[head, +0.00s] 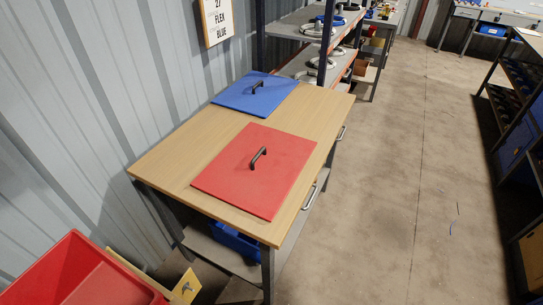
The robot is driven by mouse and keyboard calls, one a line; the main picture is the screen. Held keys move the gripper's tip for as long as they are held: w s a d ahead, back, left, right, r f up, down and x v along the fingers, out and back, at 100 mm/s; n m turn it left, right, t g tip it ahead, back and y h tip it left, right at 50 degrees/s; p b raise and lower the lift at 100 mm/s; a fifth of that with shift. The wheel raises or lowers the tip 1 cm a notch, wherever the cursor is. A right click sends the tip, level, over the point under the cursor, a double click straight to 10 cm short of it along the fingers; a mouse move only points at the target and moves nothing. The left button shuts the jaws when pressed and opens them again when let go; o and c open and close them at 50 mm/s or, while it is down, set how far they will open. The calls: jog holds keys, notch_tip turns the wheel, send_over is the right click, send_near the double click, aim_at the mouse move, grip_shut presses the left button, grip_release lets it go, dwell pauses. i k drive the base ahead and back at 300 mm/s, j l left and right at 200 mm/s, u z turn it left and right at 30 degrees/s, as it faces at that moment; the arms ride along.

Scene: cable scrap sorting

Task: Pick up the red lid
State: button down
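The red lid (254,170) is a flat square panel with a black handle (258,157) standing up near its middle. It lies flat on the wooden top of a table (180,158), on the nearer half, close to the right and front edges. My gripper is not in view in the head view, so I cannot see whether it is open or shut.
A blue lid (256,94) with a black handle lies behind the red one. A red bin (72,272) stands at the lower left. A blue bin (236,241) is under the table. A corrugated wall (90,90) runs along the left. The floor (385,190) to the right is mostly clear.

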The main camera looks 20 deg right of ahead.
aim_at(257, 171)
jog(key=i+l+u, duration=0.85)
jog(key=i+l, duration=0.15)
